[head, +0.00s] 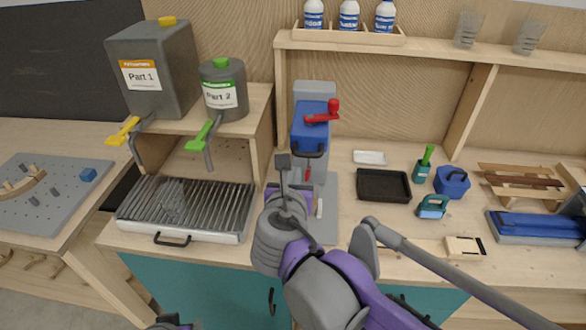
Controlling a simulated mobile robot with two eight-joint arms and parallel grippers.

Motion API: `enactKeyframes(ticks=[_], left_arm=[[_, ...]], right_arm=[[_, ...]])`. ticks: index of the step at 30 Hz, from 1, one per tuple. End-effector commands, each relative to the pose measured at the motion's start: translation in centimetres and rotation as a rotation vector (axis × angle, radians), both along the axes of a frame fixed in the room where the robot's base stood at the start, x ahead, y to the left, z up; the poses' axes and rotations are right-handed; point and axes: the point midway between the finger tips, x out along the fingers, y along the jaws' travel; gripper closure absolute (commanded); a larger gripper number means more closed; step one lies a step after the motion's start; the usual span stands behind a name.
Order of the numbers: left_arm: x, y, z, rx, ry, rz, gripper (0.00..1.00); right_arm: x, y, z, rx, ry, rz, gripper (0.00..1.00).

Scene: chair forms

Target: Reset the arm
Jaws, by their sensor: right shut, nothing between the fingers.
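My right arm (322,285), purple and grey, reaches up from the lower right over the workbench. Its gripper (287,178) is shut and empty, in front of the blue press-like machine (309,128) with a red handle. The gripper overlaps the machine's grey base (328,215) in the picture; I cannot tell if they touch. A small purple and dark part of my left arm shows at the bottom edge; its gripper is not visible.
A ribbed metal grate tray (172,238) is left of the gripper, below grey containers Part 1 (155,68) and Part 2 (223,90). A black tray (384,186), blue tools (432,206) and a blue clamp (535,226) are right. White bottles (349,16) stand on the shelf.

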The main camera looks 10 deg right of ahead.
Motion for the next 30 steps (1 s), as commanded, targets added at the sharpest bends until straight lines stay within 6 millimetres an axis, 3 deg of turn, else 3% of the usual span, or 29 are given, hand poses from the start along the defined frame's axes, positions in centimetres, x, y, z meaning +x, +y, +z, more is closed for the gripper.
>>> enactKeyframes(ticks=[5,8,11,15,18,24,30], left_arm=[[0.0,0.0,0.0,0.0,0.0,0.0,0.5],[0.0,0.0,0.0,0.0,0.0,0.0,0.5],[0.0,0.0,0.0,0.0,0.0,0.0,0.5],[0.0,0.0,0.0,0.0,0.0,0.0,0.5],[0.0,0.0,-0.1,0.0,0.0,0.0,0.5],[0.0,0.0,0.0,0.0,0.0,0.0,0.5],[0.0,0.0,0.0,0.0,0.0,0.0,0.5]], right_arm=[[-0.1,-0.1,-0.1,0.009,0.0,-0.005,1.0],[-0.7,-1.3,-1.2,0.106,0.008,-0.062,1.0],[-2.4,-3.9,-4.0,0.355,0.016,-0.21,1.0],[-6.7,-8.0,-9.8,0.889,-0.003,-0.578,1.0],[-10.2,-9.7,-13.8,1.281,-0.051,-0.889,1.0],[-16.0,-10.0,-19.6,1.91,-0.2,-1.494,1.0],[-18.5,-9.1,-21.9,2.204,-0.304,-1.846,1.0]])
